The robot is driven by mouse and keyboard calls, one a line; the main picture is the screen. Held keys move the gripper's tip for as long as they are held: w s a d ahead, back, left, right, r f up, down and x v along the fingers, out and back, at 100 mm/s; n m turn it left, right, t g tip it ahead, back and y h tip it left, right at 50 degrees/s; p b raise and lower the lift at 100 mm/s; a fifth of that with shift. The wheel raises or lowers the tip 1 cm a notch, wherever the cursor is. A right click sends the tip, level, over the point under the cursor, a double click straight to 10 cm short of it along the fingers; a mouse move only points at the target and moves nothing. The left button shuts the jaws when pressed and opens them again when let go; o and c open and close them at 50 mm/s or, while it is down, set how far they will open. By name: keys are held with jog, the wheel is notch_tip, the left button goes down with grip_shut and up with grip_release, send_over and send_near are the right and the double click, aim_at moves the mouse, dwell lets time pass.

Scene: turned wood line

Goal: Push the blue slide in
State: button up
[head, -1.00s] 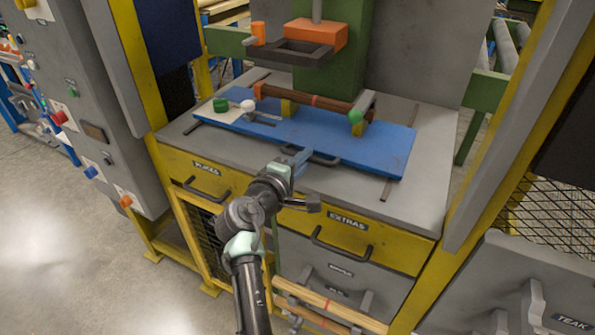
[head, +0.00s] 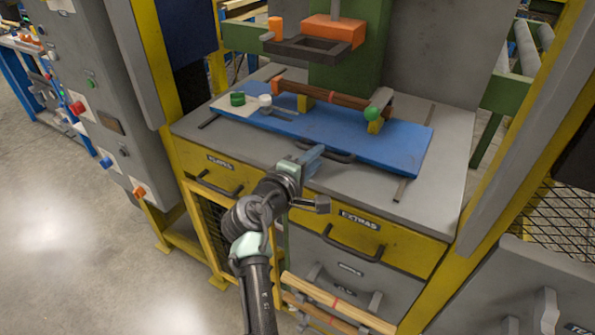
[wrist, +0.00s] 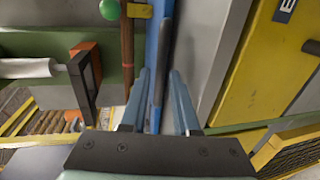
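The blue slide (head: 400,150) is a flat blue plate on the grey bench top, with a dark bar handle (head: 345,158) along its front edge. My gripper (head: 314,160) is at the front edge of the slide, by the left part of the handle. In the wrist view my gripper (wrist: 155,95) has its two fingers apart, with the handle (wrist: 161,60) and the slide's blue edge (wrist: 151,45) showing in the gap between them. I cannot tell whether a finger touches the handle. A brown turned wood piece (head: 330,97) lies across yellow supports on the slide.
A dark frame under an orange block (head: 333,30) hangs above the slide on a green column. A green-ball lever (head: 371,114) stands at the wood's right end. Yellow drawers (head: 400,245) with handles lie below. A grey panel with buttons (head: 110,120) is at left.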

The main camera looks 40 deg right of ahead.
jog(key=v, duration=1)
jog(key=shift+a+p, duration=0.2)
jog(key=shift+p, duration=0.15)
jog(key=w+a+r+m+t+y, duration=0.2)
jog(key=a+r+t, duration=0.4)
jog(key=r, duration=0.5)
jog(key=w+a+r+m+t+y, duration=0.25)
jog(key=a+r+t, duration=0.35)
jog(key=r, duration=0.6)
jog(key=s+a+r+t+y+p, duration=0.1)
jog(key=s+a+r+t+y, duration=0.4)
jog(key=s+a+r, duration=0.45)
jog(key=s+a+r+t+y+p, duration=0.1)
jog(key=s+a+r+t+y, duration=0.45)
jog(key=r, duration=0.75)
notch_tip(320, 180, up, 13)
jog(key=g+p, duration=0.1)
jog(key=p, duration=1.1)
jog(key=shift+w+f+h+p, duration=0.25)
jog(key=shift+w+h+p, duration=0.05)
jog(key=shift+w, duration=0.05)
jog(key=shift+d, duration=0.1)
